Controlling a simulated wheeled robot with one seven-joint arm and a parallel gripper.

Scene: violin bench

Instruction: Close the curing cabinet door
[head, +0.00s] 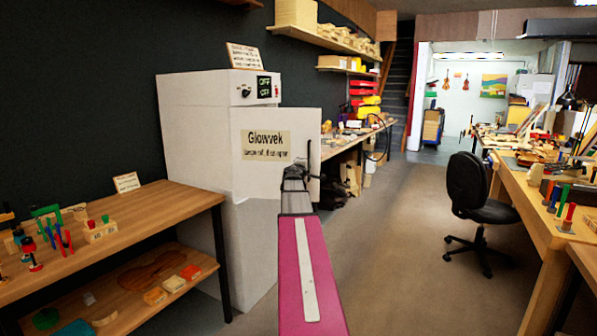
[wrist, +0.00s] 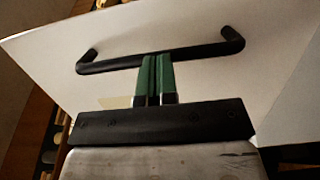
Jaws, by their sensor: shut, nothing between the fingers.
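The curing cabinet (head: 195,130) is a tall white box at the left of the aisle, with a knob and an "OFF" display on top. Its white door (head: 262,122), labelled "Glowvek", stands open, its free edge out past the cabinet's right side. The black bar handle (head: 308,155) is near that edge and spans the wrist view (wrist: 110,65). My gripper (head: 294,172) is in front of the door by the handle. In the wrist view its green fingers (wrist: 153,58) are shut and empty, tips at the bar's middle; I cannot tell if they touch it.
A wooden bench (head: 150,217) with small tools and a lower shelf stands left of the cabinet. A workbench (head: 355,138) runs along the wall beyond it. A black office chair (head: 480,200) stands at the right by another bench (head: 540,225). The floor between is clear.

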